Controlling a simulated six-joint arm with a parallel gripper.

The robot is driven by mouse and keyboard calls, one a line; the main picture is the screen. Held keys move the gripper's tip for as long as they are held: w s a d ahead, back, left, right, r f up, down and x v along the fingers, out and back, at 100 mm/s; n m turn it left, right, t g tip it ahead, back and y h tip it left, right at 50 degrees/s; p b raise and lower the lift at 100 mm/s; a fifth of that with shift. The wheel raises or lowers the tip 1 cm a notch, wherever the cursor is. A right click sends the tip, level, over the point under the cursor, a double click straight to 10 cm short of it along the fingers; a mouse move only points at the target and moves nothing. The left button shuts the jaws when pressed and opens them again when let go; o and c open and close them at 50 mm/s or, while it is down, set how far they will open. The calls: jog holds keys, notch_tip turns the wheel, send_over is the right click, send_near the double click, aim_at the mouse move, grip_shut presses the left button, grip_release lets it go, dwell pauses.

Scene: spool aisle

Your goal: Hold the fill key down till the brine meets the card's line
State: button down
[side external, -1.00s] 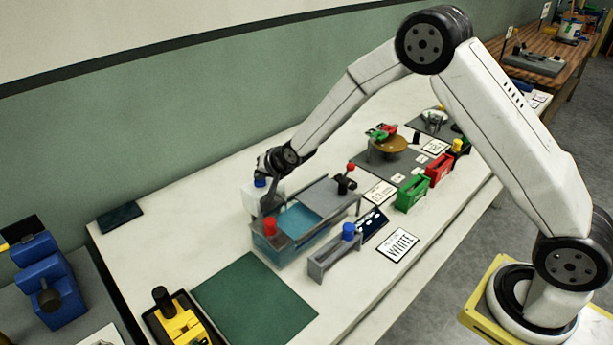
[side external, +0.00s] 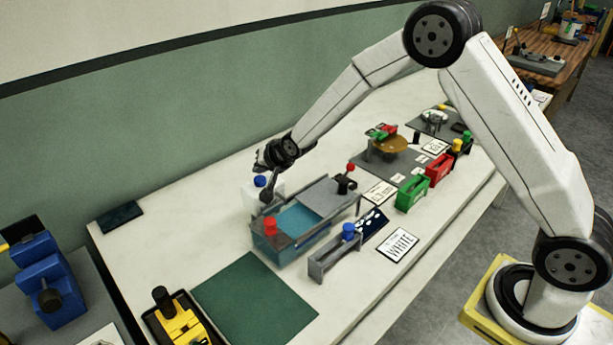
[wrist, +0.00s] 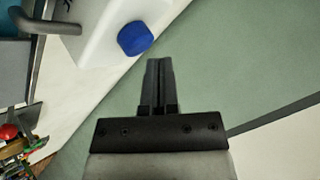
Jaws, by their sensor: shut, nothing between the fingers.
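My gripper (side external: 267,192) is shut and empty above the back edge of the brine tank (side external: 290,250), near a white container with a blue cap (side external: 260,181). In the wrist view the closed fingers (wrist: 158,75) point toward the wall, with the blue cap (wrist: 135,38) beside them. The tank is clear, with blue-green liquid (side external: 297,220) inside and a red block (side external: 270,226) at its near left corner. A card reading WHITE (side external: 398,244) lies to the right of the tank. I cannot make out the fill key or a line on the card.
A green mat (side external: 255,300) lies to the left. Green (side external: 412,191) and red (side external: 440,168) holders stand to the right. The table's back left is mostly clear.

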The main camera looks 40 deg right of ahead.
aim_at(262, 180)
jog(key=shift+r, duration=2.5)
jog(key=shift+s, duration=0.1)
jog(key=s+d+n+g, duration=0.2)
jog(key=s, duration=0.8)
jog(key=s+d+f+n+g, duration=0.1)
jog(key=s+n+g, duration=0.1)
jog(key=s, duration=0.9)
jog(key=s+d+n+g+h, duration=0.1)
jog(key=s+d+n+g, duration=0.1)
jog(key=s, duration=0.8)
jog(key=shift+s+d+f+n+g, duration=0.15)
jog(key=shift+d+f+n+g, duration=0.2)
jog(key=shift+n, duration=0.55)
